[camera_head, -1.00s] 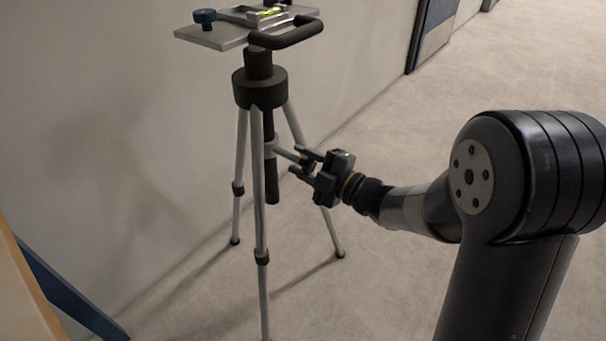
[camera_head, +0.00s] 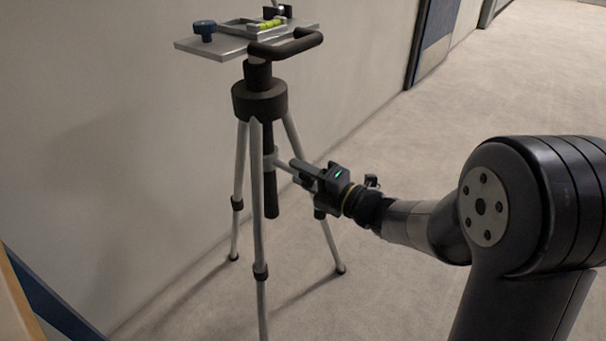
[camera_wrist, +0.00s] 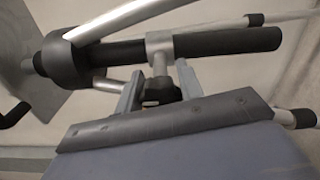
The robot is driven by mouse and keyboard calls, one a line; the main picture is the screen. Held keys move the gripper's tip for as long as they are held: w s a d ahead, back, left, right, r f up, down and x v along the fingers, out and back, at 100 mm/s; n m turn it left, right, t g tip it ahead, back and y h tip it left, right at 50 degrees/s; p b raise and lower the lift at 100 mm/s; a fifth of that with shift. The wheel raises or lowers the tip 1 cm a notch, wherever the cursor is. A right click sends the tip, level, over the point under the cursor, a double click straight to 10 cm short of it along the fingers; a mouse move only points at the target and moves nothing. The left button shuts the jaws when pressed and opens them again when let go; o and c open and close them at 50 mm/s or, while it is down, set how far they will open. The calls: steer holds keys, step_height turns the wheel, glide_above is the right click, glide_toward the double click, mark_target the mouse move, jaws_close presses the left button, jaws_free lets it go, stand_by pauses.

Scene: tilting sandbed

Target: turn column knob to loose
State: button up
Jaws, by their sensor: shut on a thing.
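The tripod (camera_head: 260,98) stands by the wall, with a dark centre column (camera_head: 270,190) hanging below its black hub. A silver collar (camera_wrist: 159,42) wraps the column, and a short stem runs from it to the dark column knob (camera_wrist: 162,89). My gripper (camera_head: 298,172) reaches in from the right at the height of the collar. In the wrist view the knob sits between my two fingers (camera_wrist: 156,90), which are shut on it. In the head view the knob is mostly hidden by the fingers.
Tripod legs (camera_head: 328,245) spread close around my gripper. Open floor (camera_head: 450,110) lies to the right.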

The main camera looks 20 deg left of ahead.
stand_by(0.4)
steer(key=o, duration=1)
steer(key=p+v, duration=0.2)
steer(key=v, duration=0.8)
steer(key=shift+s+d+p, duration=0.15)
steer(key=shift+d+p, duration=0.2)
steer(key=shift+f, duration=0.1)
steer(key=b+x, duration=0.2)
steer(key=x, duration=0.9)
steer(key=shift+b, duration=0.4)
steer(key=shift+d, duration=0.1)
